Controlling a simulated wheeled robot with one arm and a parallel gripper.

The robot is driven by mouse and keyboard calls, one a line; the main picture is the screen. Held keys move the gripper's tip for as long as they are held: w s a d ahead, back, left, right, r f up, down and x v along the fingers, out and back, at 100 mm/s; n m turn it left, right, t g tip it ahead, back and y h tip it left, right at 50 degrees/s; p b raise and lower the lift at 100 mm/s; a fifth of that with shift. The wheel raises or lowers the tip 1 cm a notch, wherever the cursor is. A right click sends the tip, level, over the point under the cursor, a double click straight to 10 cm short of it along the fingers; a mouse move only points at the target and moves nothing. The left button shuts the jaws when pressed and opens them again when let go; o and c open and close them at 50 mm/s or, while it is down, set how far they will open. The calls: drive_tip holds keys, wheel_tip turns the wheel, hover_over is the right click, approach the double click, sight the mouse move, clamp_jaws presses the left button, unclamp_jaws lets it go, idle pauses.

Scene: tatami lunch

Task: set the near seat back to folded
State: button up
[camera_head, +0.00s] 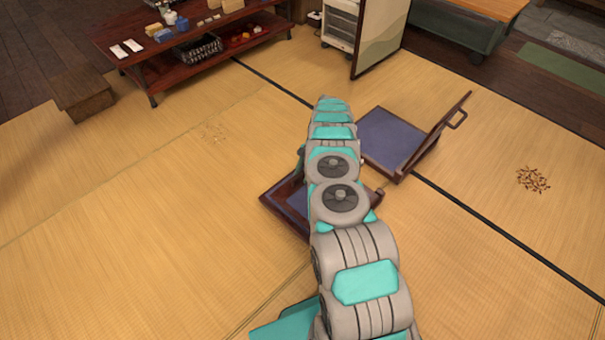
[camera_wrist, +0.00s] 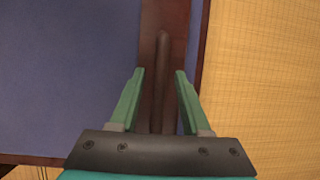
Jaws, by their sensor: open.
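The near seat (camera_head: 283,208) is a low floor chair with a blue pad and dark wood frame, mostly hidden behind my arm in the head view. Its blue pad (camera_wrist: 65,80) fills the left of the wrist view. A brown wooden strip (camera_wrist: 180,20) runs along the pad's right side, with a slim dark bar (camera_wrist: 163,45) on it, probably the back's handle. My gripper (camera_wrist: 160,72) is open, its two green fingers on either side of the bar. I cannot tell whether they touch it. The near back's angle is hidden.
A second floor chair (camera_head: 388,135) stands just beyond, its back (camera_head: 440,135) raised and tilted outward. Brown scraps (camera_head: 532,179) lie on the tatami at right. A low wooden shelf (camera_head: 190,55) and a white cart (camera_head: 341,25) stand behind. The left tatami is mostly clear.

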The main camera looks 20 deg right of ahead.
drive_tip(key=v, duration=0.7)
drive_tip(key=shift+d+r, duration=0.2)
drive_tip(key=shift+r, duration=0.15)
